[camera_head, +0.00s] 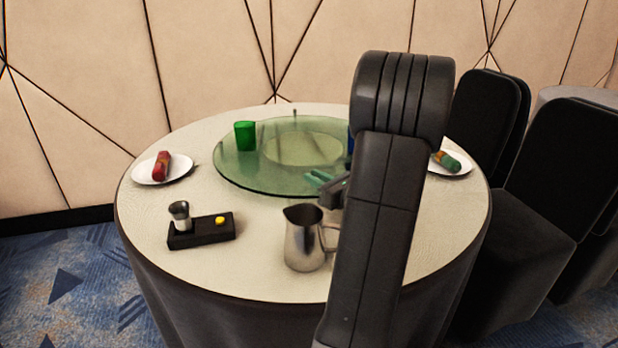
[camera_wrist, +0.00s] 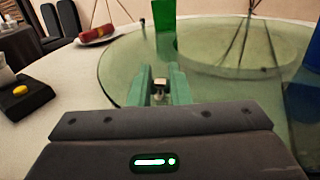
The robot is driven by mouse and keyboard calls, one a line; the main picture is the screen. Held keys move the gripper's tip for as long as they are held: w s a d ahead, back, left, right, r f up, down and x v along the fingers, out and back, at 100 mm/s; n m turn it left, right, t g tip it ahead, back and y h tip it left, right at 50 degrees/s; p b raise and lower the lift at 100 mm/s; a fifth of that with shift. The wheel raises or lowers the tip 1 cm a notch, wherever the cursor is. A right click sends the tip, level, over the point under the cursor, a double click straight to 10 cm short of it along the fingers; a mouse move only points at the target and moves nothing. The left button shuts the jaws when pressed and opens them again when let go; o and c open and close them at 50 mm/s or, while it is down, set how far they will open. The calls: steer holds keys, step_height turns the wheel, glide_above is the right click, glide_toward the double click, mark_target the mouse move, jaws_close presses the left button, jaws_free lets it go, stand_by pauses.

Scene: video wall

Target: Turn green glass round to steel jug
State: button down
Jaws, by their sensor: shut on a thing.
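The green glass (camera_head: 245,136) stands on the far left part of the round glass turntable (camera_head: 232,170); it also shows at the top of the wrist view (camera_wrist: 164,14). The steel jug (camera_head: 304,242) stands on the table near its front edge, off the turntable, partly behind my arm. My gripper (camera_head: 318,179) is at the turntable's near edge, behind the jug. In the wrist view its green fingers (camera_wrist: 160,84) are shut on a small knob (camera_wrist: 159,86) at the turntable's rim. A blue object (camera_wrist: 301,97) stands on the turntable's right side, mostly hidden by my arm in the head view.
A black stand (camera_head: 203,238) with a small steel cup (camera_head: 180,214) and yellow button is at the front left. Plates with food lie at left (camera_head: 146,177) and right (camera_head: 455,170). Another small peg (camera_head: 295,115) is at the turntable's far edge. Black chairs (camera_head: 540,175) stand right.

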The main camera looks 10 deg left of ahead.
steer(key=c, duration=1.4)
jaws_free()
steer(key=shift+a, duration=0.15)
step_height(320, 180, up, 10)
steer(key=p, duration=0.3)
